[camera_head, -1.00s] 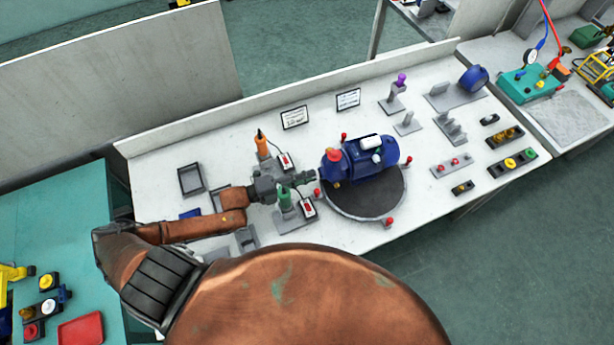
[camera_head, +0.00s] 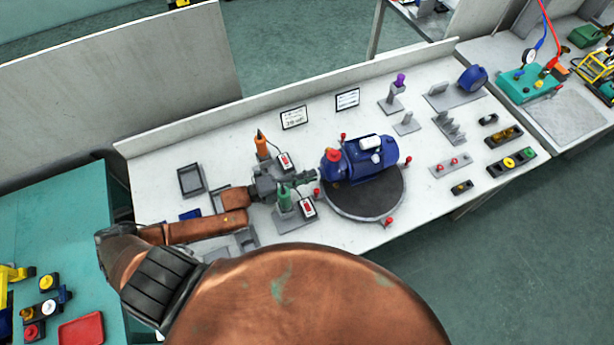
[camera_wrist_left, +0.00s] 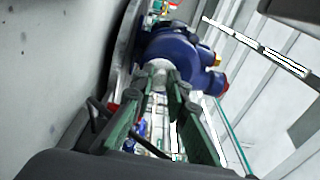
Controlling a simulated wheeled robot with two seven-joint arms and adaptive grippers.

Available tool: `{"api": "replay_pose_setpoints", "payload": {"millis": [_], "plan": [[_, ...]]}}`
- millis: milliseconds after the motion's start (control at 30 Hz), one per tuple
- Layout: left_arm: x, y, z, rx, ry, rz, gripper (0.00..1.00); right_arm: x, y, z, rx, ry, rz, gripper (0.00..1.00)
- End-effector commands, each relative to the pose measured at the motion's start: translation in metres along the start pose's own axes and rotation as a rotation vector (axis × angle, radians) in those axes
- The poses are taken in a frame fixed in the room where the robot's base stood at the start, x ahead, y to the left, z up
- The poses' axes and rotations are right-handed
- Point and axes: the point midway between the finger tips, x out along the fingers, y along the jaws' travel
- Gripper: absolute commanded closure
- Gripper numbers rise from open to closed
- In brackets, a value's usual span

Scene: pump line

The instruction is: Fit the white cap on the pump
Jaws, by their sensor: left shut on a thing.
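The blue pump (camera_head: 362,160) lies on a round dark turntable (camera_head: 366,202) on the white bench. Its red top fitting (camera_head: 333,155) is at its left end, with a white box on its top. My left gripper (camera_head: 309,175) reaches in from the left, its tips close to the pump's left end. In the left wrist view my left gripper (camera_wrist_left: 160,84) is shut on a pale rounded piece, the white cap (camera_wrist_left: 157,70), in front of the blue body (camera_wrist_left: 178,52). Whether the cap touches the pump I cannot tell. My right gripper is not in view.
Orange (camera_head: 262,144) and green (camera_head: 285,195) tools stand in holders on either side of my left wrist. Red knobs (camera_head: 389,221) ring the turntable. Grey stands and small parts fill the bench's right side. A sign (camera_head: 294,118) stands behind.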

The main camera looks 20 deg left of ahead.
Motion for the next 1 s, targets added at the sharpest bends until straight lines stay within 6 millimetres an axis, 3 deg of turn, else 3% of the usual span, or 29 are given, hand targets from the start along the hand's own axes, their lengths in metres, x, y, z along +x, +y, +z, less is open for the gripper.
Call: {"api": "replay_pose_setpoints", "payload": {"millis": [267,300,567,1000], "plan": [[0.0039,0.0001,0.0001,-0.001,0.000,0.000,0.95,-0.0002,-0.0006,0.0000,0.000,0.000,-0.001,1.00],[0.0038,0.0002,0.0001,-0.001,0.000,0.000,0.84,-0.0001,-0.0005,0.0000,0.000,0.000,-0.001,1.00],[0.0036,0.0001,0.0000,-0.001,0.000,0.000,0.66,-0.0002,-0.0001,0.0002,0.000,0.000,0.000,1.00],[-0.0053,0.0000,0.0001,0.000,-0.001,0.001,0.66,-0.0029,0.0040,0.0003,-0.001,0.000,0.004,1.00]]}}
